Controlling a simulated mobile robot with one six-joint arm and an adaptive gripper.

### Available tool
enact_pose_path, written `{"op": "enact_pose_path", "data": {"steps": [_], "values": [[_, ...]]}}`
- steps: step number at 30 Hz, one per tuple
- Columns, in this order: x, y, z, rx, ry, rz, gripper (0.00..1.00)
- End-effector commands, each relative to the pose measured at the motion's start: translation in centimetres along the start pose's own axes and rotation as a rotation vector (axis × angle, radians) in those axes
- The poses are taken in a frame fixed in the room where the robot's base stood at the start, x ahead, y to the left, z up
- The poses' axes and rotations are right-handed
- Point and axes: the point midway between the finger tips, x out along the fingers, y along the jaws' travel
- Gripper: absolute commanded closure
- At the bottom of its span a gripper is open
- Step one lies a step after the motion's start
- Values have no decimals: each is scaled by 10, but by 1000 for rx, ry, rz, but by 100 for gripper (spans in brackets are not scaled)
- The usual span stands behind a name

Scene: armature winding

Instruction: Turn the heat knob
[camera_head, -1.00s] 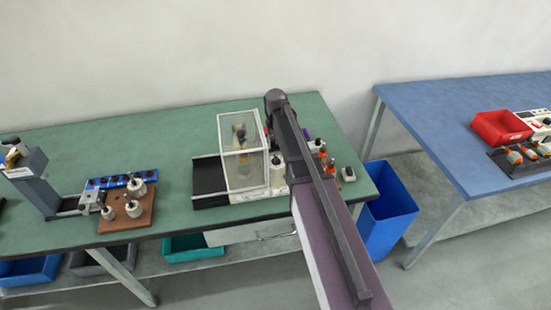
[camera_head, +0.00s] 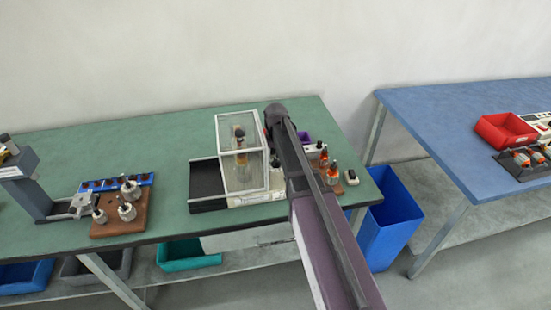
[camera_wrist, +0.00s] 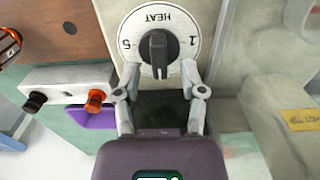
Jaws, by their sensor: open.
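The heat knob (camera_wrist: 158,52) is a black bar on a round white dial (camera_wrist: 133,25) in the wrist view. The dial reads HEAT upside down, with a 1 at right and what looks like a 5 at left. The knob's bar stands nearly upright in the picture. My gripper (camera_wrist: 160,70) is open, with one fingertip on each side of the knob's lower end. I cannot tell whether they touch it. In the head view my arm hides the knob and gripper; the machine's clear-windowed cover (camera_head: 240,145) shows beside the arm.
In the wrist view, a white box with black and orange knobs (camera_wrist: 68,82) is left of my gripper, and a yellow label (camera_wrist: 298,119) is at right. In the head view, a wooden block with metal parts (camera_head: 120,215) and a blue bin (camera_head: 388,225) flank the machine.

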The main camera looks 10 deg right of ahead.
Motion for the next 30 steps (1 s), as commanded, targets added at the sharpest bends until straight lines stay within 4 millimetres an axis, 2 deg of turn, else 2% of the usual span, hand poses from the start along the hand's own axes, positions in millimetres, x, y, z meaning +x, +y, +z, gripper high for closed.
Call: {"op": "enact_pose_path", "data": {"steps": [6,7,12,22,30], "values": [[0,0,0,0,0,0,47],[0,0,0,0,0,0,50],[0,0,0,0,0,0,100],[0,0,0,21,0,0,100],[0,2,0,167,0,0,100]]}}
